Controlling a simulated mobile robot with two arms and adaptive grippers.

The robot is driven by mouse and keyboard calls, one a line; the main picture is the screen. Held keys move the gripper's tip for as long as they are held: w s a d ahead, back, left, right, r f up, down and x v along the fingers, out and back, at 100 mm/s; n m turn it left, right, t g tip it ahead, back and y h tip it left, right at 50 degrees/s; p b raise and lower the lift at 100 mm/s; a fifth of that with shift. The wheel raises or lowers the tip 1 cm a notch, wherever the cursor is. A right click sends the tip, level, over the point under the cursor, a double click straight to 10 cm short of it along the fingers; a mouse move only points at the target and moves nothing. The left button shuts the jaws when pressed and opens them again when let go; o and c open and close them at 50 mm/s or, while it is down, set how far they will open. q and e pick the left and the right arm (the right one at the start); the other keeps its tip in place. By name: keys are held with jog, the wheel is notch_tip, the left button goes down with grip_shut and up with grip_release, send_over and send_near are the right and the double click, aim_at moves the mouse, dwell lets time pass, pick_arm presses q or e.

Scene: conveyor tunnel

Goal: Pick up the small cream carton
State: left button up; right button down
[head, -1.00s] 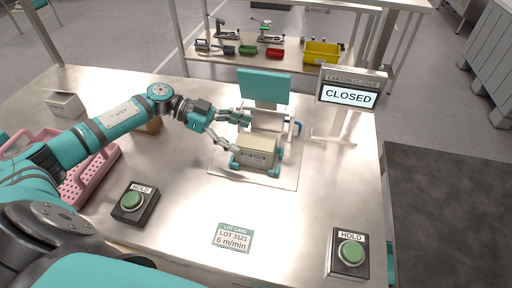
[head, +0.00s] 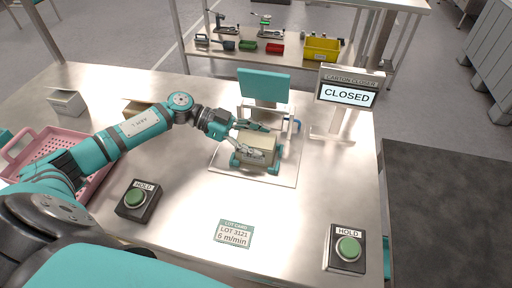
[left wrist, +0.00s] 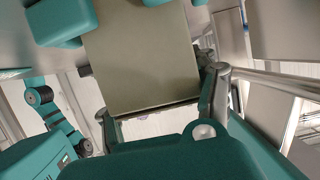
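The small cream carton (head: 260,147) sits upright between the teal corner blocks of the carton closer's cradle (head: 236,169). It also fills the upper middle of the left wrist view (left wrist: 145,55). My left gripper (head: 256,140) is at the carton, with one finger along its far top side and the other across its near side. The fingers are spread, and part of them is hidden by the carton in the left wrist view, so contact is unclear. The carton closer's sign (head: 348,95) reads CLOSED. My right gripper is not in view.
Two HOLD buttons (head: 135,199) (head: 348,247) and a lot card (head: 233,234) lie on the front of the table. A pink crate (head: 100,190), a white box (head: 66,103) and a brown box (head: 134,106) are at left. A teal panel (head: 263,84) stands behind the cradle.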

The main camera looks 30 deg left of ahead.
aim_at(256, 138)
pick_arm(q)
jog(key=c, duration=0.7)
jog(key=shift+c, duration=0.2)
jog(key=shift+r, duration=0.1)
jog(key=shift+r, duration=0.5)
notch_tip(256, 138, up, 2)
jog(key=shift+r+b, duration=0.1)
jog(key=shift+b, duration=0.3)
jog(key=s+d+r, duration=0.1)
jog(key=s+d, duration=0.1)
jog(key=s, duration=0.5)
jog(key=s+d+p, duration=0.1)
jog(key=s+d, duration=0.1)
jog(key=s, duration=0.6)
jog(key=shift+s+r+p, duration=0.25)
jog(key=shift+r+p, duration=0.05)
jog(key=shift+r, duration=0.05)
